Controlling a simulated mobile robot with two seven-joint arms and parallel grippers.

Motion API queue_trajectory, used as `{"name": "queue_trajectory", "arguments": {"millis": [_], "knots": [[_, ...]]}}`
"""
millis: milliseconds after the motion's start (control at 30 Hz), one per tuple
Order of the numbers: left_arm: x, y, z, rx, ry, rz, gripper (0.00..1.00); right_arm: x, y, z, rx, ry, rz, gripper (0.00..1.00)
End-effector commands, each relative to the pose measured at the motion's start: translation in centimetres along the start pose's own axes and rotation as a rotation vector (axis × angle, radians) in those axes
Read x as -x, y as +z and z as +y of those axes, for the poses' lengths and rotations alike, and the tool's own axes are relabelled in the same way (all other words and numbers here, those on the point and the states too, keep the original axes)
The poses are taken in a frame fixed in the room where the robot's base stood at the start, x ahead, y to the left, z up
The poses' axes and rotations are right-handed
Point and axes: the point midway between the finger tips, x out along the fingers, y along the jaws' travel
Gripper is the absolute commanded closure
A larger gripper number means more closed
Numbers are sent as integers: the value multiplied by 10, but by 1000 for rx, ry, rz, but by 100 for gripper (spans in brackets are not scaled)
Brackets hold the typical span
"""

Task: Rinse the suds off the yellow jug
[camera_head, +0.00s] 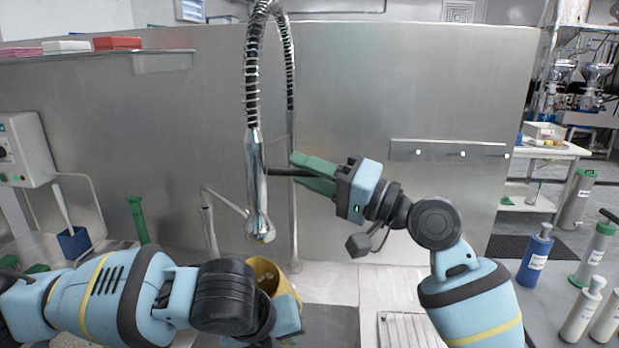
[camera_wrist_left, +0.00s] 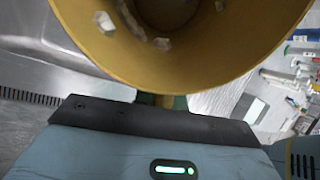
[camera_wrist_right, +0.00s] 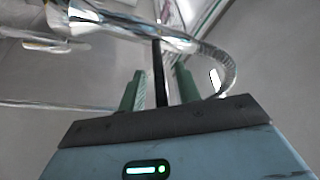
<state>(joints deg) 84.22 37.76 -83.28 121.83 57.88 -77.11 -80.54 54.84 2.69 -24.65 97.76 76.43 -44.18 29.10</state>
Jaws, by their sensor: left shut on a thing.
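The yellow jug (camera_head: 266,272) is below the hanging metal spray head (camera_head: 257,190), partly hidden by my left arm in the head view. My left gripper (camera_wrist_left: 165,101) is shut on it, with the jug's open mouth (camera_wrist_left: 200,75) facing the left wrist camera. Several whitish suds clumps (camera_wrist_left: 162,43) cling to its inner wall. My right gripper (camera_head: 308,173) is open beside the spray head, its green fingers on either side of a thin black lever (camera_head: 284,172). In the right wrist view the lever (camera_wrist_right: 160,75) stands between the fingers with gaps. No water stream is visible.
A steel splash wall (camera_head: 380,90) stands behind the sink. A thin metal faucet (camera_head: 222,200) is left of the spray head. A blue cup with a brush (camera_head: 73,242) stands at left. Several bottles, one blue (camera_head: 535,258), stand at right.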

Motion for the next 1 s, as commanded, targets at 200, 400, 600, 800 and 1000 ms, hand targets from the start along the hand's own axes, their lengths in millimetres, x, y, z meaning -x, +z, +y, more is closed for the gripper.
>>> {"name": "queue_trajectory", "arguments": {"millis": [200, 400, 600, 800, 1000], "knots": [[0, 0, 0, 0, -1, -1, 100, 0, 0, 0, 1, 0, 0, 95], [0, 0, 0, 0, -1, -1, 100, 0, 0, 0, 1, 0, 0, 100], [0, 0, 0, 0, -1, -1, 100, 1, 2, 3, -12, -23, 16, 100], [0, 0, 0, 0, -1, -1, 100, 2, 5, 8, -46, -104, 75, 100], [0, 0, 0, 0, -1, -1, 100, 2, 5, 8, -47, -115, 84, 100]]}}
